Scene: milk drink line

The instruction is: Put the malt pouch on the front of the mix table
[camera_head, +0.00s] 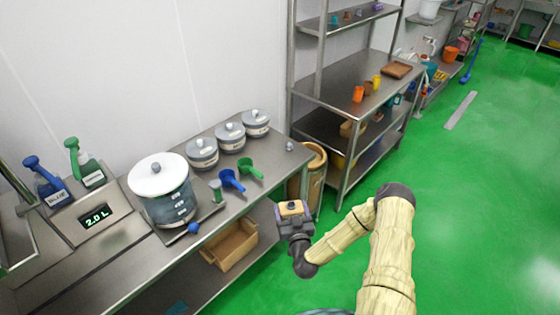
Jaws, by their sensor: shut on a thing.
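My gripper (293,213) is at the end of my bent arm, beyond the right end of the steel table (140,262) on the left, which seems to be the mix table. The table carries a large white-lidded clear jar (165,193), three lidded pots (229,137), a blue scoop (231,180) and a green scoop (250,169).
A barrel (310,172) stands between this table and the steel rack (335,98). The green floor at right is open.

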